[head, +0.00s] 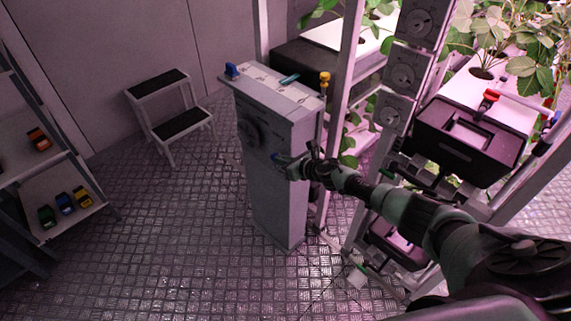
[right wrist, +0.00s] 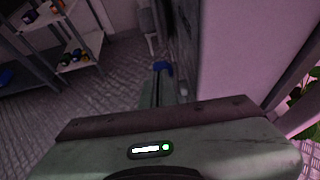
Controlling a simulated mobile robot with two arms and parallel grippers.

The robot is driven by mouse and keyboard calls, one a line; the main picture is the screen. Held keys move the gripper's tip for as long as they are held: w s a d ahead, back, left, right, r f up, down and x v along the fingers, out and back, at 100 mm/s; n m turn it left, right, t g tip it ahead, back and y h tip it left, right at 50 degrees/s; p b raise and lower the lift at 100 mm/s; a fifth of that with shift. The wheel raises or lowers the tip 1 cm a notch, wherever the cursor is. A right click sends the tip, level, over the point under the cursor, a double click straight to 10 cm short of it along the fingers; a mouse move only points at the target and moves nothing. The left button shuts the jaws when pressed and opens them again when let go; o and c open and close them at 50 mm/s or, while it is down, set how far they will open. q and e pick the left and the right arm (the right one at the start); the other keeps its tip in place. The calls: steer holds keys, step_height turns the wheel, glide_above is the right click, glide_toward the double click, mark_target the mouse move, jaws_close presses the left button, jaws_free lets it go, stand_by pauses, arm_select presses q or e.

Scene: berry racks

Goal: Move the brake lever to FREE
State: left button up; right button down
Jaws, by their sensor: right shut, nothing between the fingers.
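A grey cabinet (head: 262,130) stands upright in the middle of the head view. A small blue-ended part, which may be the brake lever, shows on its front face (head: 275,156) and just beyond my fingers in the right wrist view (right wrist: 162,68). No FREE label can be read. My right gripper (head: 284,160) is shut and empty, its tips close to the blue end; I cannot tell whether they touch. The gripper hides part of the cabinet face. My left gripper is not in view.
A step stool (head: 168,106) stands left. A plant rack with a black bin (head: 474,132) stands right. The left floor (head: 160,230) is clear.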

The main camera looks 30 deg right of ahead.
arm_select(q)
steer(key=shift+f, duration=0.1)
arm_select(e)
steer(key=shift+w+a+r, duration=0.2)
steer(key=shift+w+r, duration=0.05)
steer(key=shift+w, duration=0.2)
steer(key=shift+w+a+r, duration=0.15)
steer(key=shift+w+r, duration=0.05)
steer(key=shift+w, duration=0.25)
steer(key=shift+w+r, duration=0.1)
steer(key=shift+w, duration=0.05)
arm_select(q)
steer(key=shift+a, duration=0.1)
